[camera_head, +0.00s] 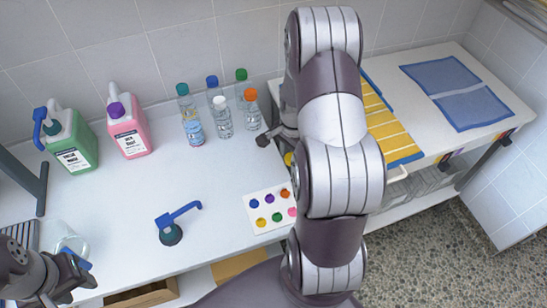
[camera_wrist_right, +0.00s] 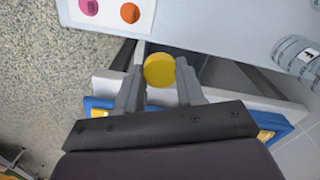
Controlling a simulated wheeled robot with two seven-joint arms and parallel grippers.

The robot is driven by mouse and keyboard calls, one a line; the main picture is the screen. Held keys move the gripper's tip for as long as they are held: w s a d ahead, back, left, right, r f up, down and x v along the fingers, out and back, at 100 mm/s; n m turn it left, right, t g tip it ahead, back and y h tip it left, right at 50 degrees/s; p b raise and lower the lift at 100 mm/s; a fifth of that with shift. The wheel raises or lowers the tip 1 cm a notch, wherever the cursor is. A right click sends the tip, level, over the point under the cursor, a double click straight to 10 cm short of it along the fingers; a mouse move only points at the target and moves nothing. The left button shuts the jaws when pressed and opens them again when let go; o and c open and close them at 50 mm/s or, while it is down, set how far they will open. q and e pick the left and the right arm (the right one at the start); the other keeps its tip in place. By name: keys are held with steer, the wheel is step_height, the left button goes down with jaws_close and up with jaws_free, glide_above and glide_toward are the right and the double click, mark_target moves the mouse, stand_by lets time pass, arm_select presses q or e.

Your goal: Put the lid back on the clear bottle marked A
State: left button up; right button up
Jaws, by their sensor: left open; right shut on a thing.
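Clear bottles stand at the back of the table: one with an orange cap (camera_head: 251,118), one with a white cap (camera_head: 221,122), and others with blue, green and teal caps. I cannot read an A on any of them. In the right wrist view a ribbed clear bottle (camera_wrist_right: 300,56) shows at the right edge, its dark mark too small to read. My right gripper (camera_wrist_right: 160,78) is shut on a yellow lid (camera_wrist_right: 159,69); in the head view my right arm hides most of it. My left gripper (camera_head: 78,272) is open at the lower left, near a clear container (camera_head: 70,240).
A card with coloured dots (camera_head: 261,203) and a blue pump head (camera_head: 171,233) lie on the table. A green jug (camera_head: 73,152) and a pink jug (camera_head: 130,138) stand at the back left.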

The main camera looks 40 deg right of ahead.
arm_select(q)
steer(key=shift+f, duration=0.2)
arm_select(e)
steer(key=s+d+r, duration=0.3)
steer(key=s, duration=0.1)
steer(key=shift+s, duration=0.15)
arm_select(q)
steer(key=shift+o, duration=0.3)
